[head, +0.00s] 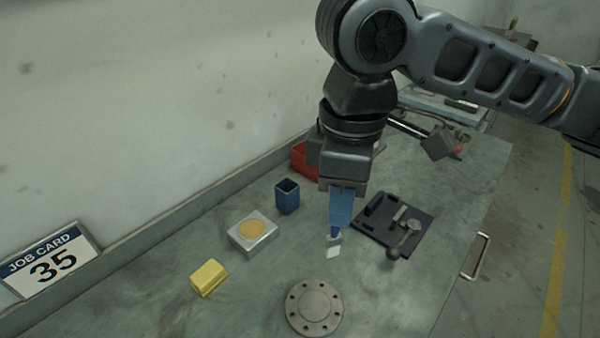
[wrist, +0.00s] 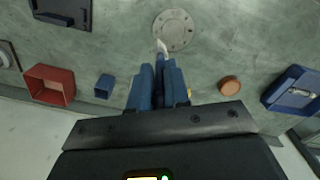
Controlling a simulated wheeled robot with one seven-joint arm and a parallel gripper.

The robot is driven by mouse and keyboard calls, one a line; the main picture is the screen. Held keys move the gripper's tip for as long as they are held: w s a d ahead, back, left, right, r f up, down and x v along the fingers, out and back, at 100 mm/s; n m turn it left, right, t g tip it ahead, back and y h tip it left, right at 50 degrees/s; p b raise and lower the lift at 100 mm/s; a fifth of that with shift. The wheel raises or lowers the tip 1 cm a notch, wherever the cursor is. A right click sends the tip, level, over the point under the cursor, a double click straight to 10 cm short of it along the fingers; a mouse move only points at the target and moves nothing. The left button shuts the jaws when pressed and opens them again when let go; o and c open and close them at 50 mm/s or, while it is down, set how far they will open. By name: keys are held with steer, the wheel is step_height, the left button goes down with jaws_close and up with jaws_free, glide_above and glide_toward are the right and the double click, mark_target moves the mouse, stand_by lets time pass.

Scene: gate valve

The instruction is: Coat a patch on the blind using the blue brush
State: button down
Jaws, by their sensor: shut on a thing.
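My gripper (head: 339,226) is shut on the blue brush (head: 334,239), which hangs pale tip down above the bench. In the wrist view my gripper (wrist: 160,80) has the brush (wrist: 161,55) between its fingers, and its tip overlaps the near edge of the blind. The blind (head: 314,308) is a grey round flange with bolt holes around its rim, lying flat; it also shows in the wrist view (wrist: 174,28). In the head view the tip is above and behind the blind, apart from it. I see no clear coated patch.
A silver block (head: 253,241) with a tan round top, a blue cup (head: 287,197) and a yellow block (head: 208,278) stand left. A dark tool tray (head: 372,236) lies right, a red bin (head: 304,161) behind. The wrist view shows a brown disc (wrist: 229,86) and blue box (wrist: 275,99).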

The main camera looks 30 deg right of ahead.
steer(key=shift+w+a+f, duration=0.15)
steer(key=shift+w, duration=0.2)
steer(key=shift+f+b, duration=1.5)
steer(key=shift+f, duration=0.85)
